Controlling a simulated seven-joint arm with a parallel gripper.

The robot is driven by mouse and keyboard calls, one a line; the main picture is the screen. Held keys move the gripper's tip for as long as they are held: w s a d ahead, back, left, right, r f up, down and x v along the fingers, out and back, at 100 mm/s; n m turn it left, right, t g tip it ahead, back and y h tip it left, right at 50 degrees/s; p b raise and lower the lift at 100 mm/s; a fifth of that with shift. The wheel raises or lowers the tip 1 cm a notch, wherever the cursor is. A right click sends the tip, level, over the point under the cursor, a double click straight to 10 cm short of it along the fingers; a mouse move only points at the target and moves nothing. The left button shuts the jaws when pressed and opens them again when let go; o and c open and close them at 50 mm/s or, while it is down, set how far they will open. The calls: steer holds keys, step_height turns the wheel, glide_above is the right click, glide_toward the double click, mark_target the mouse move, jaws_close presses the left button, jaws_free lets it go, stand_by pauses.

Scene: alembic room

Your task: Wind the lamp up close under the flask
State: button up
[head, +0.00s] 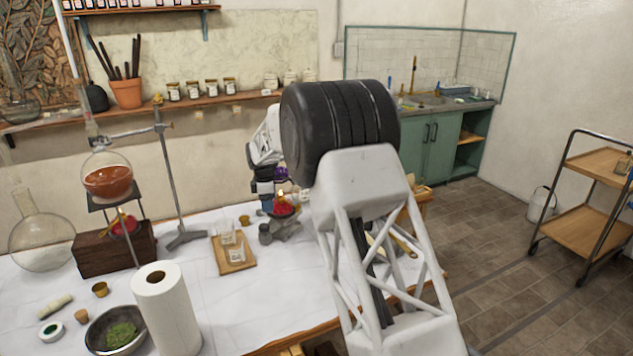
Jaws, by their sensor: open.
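A small red lamp (284,209) with a lit flame stands on a grey stand (286,228) on the white-covered table, near the middle of the head view. Just above the flame shows a small purple shape (282,174), perhaps the flask; my arm partly hides it. My gripper (265,203) is open, pointing down just left of the lamp. I cannot tell whether it touches anything. A small grey cylinder (265,234) sits below it. A second round flask (108,182) with red-brown liquid sits on a raised plate at the left, over another red object (125,224).
A wooden board (222,266) with small glasses lies left of the lamp. A paper roll (166,310), a bowl of green stuff (115,331) and a metal stand (180,190) are further left. My arm hides the table behind it. Bare cloth shows around the board.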

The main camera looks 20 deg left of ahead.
steer(key=s+d+r+m, duration=0.1)
steer(key=d+r+m, duration=0.1)
steer(key=d+r, duration=0.4)
steer(key=s+d+r+m, duration=0.1)
steer(key=d+r+m, duration=0.2)
steer(key=d, duration=1)
steer(key=shift+r, duration=1.85)
steer(key=shift+d, duration=0.1)
steer(key=s+d+r+m, duration=0.35)
steer(key=s+d, duration=0.25)
steer(key=d, duration=0.5)
steer(key=s+d+r+m+t, duration=0.1)
steer(key=s+d+r+m, duration=0.2)
steer(key=s+d+r, duration=0.5)
steer(key=s+d+r+m, duration=0.1)
steer(key=s+d+m, duration=0.3)
steer(key=d, duration=0.9)
steer(key=s+d+f+m, duration=0.2)
steer(key=s+d, duration=0.4)
steer(key=s, duration=0.4)
steer(key=s+d+f+m+t, duration=0.1)
steer(key=s+d+m, duration=0.3)
steer(key=s, duration=0.7)
steer(key=s+d+f+m, duration=0.3)
steer(key=s+d, duration=0.5)
steer(key=s, duration=0.3)
steer(key=shift+d+f, duration=0.2)
steer(key=shift+f, duration=0.15)
